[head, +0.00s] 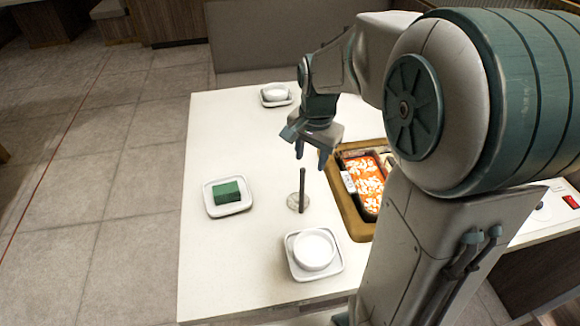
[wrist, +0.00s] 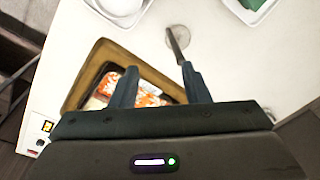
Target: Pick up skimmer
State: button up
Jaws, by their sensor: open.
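The skimmer (head: 302,188) has a thin dark handle that rises nearly upright from a round, see-through disc on the white table. In the wrist view the skimmer (wrist: 174,44) shows its handle, with the handle's end close to the tip of my right-hand finger. I cannot tell whether they touch. My gripper (head: 311,154) hangs above and slightly to the right of the skimmer, pointing down. In the wrist view my gripper (wrist: 160,80) has its fingers wide apart, with no handle between them.
A brown-framed tray (head: 347,212) with orange and white food lies right of the skimmer, partly behind my arm. A green block (head: 227,191) sits on a white dish at left. White bowls on dishes stand in front (head: 314,251) and at the back (head: 275,93).

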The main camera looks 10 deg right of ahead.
jog(key=w+m, duration=0.1)
jog(key=w+f+m, duration=0.1)
jog(key=w, duration=0.1)
jog(key=w+m+p, duration=0.1)
jog(key=w, duration=0.1)
jog(key=shift+w+f+g, duration=0.2)
jog(key=shift+f+g, duration=0.05)
jog(key=shift+g, duration=0.15)
send_over(302, 184)
jog(key=shift+m, duration=0.3)
jog(key=f, duration=0.5)
jog(key=w+f, duration=0.1)
jog(key=f, duration=0.2)
jog(key=shift+d+p, duration=0.3)
jog(key=shift+p, duration=0.1)
jog(key=shift+a+f+p, duration=0.15)
jog(key=shift+f+p, duration=0.55)
jog(key=shift+f, duration=2.25)
grip_shut()
